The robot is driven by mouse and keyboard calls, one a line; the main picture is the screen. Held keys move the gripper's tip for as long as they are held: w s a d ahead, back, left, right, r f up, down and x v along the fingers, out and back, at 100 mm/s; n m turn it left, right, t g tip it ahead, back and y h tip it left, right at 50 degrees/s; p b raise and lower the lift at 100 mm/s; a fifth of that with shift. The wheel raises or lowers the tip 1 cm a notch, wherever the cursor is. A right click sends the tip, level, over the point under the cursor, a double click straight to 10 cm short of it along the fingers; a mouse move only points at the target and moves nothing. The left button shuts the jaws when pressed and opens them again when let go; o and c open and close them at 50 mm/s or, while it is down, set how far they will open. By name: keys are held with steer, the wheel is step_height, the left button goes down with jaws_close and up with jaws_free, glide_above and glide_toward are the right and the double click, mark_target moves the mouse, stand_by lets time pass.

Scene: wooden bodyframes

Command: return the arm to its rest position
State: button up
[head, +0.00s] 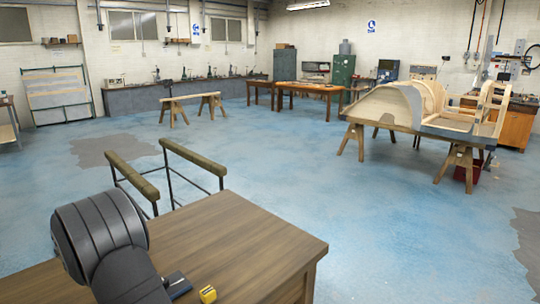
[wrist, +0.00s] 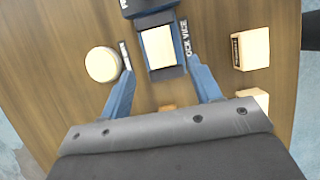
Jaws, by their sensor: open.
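My gripper (wrist: 157,62) is open in the wrist view, with its two blue fingers spread apart above the wooden table (wrist: 214,30). A blue vice (wrist: 166,75) with lettering along its side lies between and beyond the fingertips, and a cream block (wrist: 158,47) sits in it. I cannot tell how far above the vice the fingers are. In the head view my dark arm shows at the lower left over the table (head: 230,230), and my gripper is out of view.
A round cream piece (wrist: 101,65) lies left of the vice. A cream box (wrist: 250,50) and another pale block (wrist: 254,99) lie to the right. A yellow block (head: 208,294) lies near the front of the table. Rails (head: 190,158) stand behind it; a wooden bodyframe (head: 390,108) is farther off.

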steer(key=v, duration=0.5)
steer(key=x, duration=1.2)
steer(key=shift+f, duration=0.15)
step_height(320, 180, up, 5)
steer(key=shift+f, duration=0.15)
steer(key=w+d+r, duration=0.2)
steer(key=d+r, duration=0.5)
steer(key=d, duration=0.5)
steer(key=s+d+f, duration=0.1)
steer(key=s+d, duration=0.3)
steer(key=d, duration=0.3)
steer(key=s+d+f, duration=0.1)
steer(key=s+d, duration=0.2)
steer(key=d, duration=0.3)
steer(key=a+f, duration=0.2)
steer(key=a, duration=0.1)
steer(key=a+f, duration=0.2)
steer(key=a, duration=0.2)
steer(key=a+f, duration=0.3)
steer(key=a, duration=0.1)
steer(key=shift+x, duration=0.75)
steer(key=shift+s+a+f, duration=0.1)
